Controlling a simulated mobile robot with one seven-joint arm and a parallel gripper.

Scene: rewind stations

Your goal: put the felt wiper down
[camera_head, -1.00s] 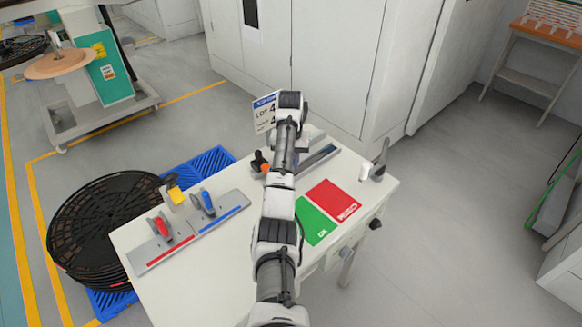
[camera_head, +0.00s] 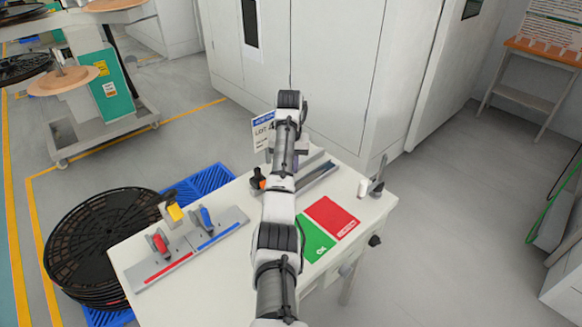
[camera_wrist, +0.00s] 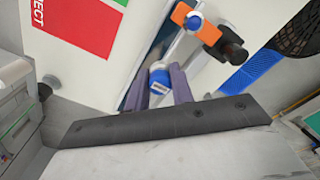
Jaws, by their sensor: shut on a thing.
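My gripper (camera_wrist: 160,90) shows as two purple fingers in the wrist view, pointing down at the white table. They are shut on a small white and blue cylinder with a printed label (camera_wrist: 159,79), which I take to be the felt wiper. Its lower end is hidden, so I cannot tell if it touches the table. In the head view my arm covers the gripper and the held thing. A grey tray (camera_head: 321,178) lies close by on the table, to the right of my arm.
An orange and black tool (camera_head: 258,180) is left of my arm. A green (camera_head: 316,240) and red (camera_head: 331,216) mat lies at right. A grey plate (camera_head: 215,232) carries red- and blue-handled tools at left. A lot sign (camera_head: 263,132) stands behind. Black reels (camera_head: 95,240) lie beyond the table's left side.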

